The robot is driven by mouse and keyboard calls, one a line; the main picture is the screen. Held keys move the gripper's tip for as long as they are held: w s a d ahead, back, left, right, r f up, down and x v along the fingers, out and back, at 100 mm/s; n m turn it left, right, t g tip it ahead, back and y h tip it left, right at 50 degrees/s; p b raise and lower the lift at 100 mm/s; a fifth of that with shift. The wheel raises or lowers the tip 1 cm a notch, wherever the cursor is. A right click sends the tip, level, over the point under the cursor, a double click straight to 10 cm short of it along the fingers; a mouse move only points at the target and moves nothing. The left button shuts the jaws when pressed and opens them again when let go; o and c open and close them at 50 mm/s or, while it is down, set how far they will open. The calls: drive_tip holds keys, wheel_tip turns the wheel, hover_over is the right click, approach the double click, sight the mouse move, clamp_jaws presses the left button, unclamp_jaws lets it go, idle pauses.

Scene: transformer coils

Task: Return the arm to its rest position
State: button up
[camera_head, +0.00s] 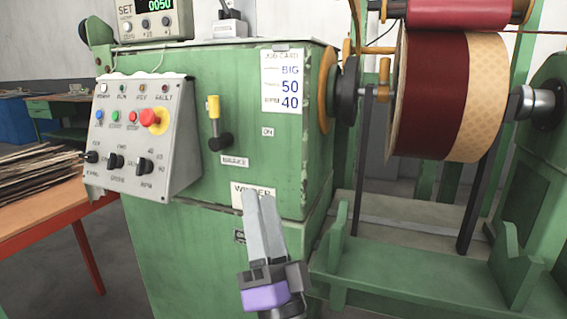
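My gripper (257,194) is at the lower middle, in front of the green winder cabinet (170,240). Its two grey fingers point up and lie side by side with no gap visible between them. Nothing shows between them. The fingertips overlap the lower part of the white "WINDER" label (240,190) in the picture. I cannot tell how far they are from the cabinet face. A purple band (265,297) shows on the gripper body below the fingers. The rest of my arm is mostly out of the frame.
A sloped control panel (140,135) with a red stop button (149,118) is on the left. A yellow-handled brake lever (214,120) sticks out of the cabinet. A large coil (433,95) hangs at right above a green cradle (420,275). An orange table (45,220) stands far left.

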drive_tip(key=s+d+f+n+g+h, duration=0.2)
drive_tip(key=s+d+f+n, duration=0.1)
drive_tip(key=s+d+f, duration=0.55)
drive_tip(key=s+d+f+n+g+h, duration=0.1)
drive_tip(key=s+d+f+n+g, duration=0.15)
drive_tip(key=s+d+f, duration=0.6)
drive_tip(key=s+d+f+n+g+h, duration=0.1)
drive_tip(key=s+d+f+g+h, duration=0.1)
drive_tip(key=s+f, duration=0.35)
drive_tip(key=s+d+f+g+h, duration=0.1)
drive_tip(key=s+d+f+g, duration=0.15)
drive_tip(key=s, duration=0.65)
drive_tip(key=s+d+f+n+g+h, duration=0.1)
drive_tip(key=s+d+f+g+h, duration=0.1)
drive_tip(key=s+f, duration=0.4)
wheel_tip(320, 180, up, 27)
drive_tip(key=s+p, duration=0.1)
drive_tip(key=p, duration=2.5)
drive_tip(key=shift+s+m, duration=0.15)
drive_tip(key=shift+m, duration=0.2)
drive_tip(key=shift+a, duration=0.1)
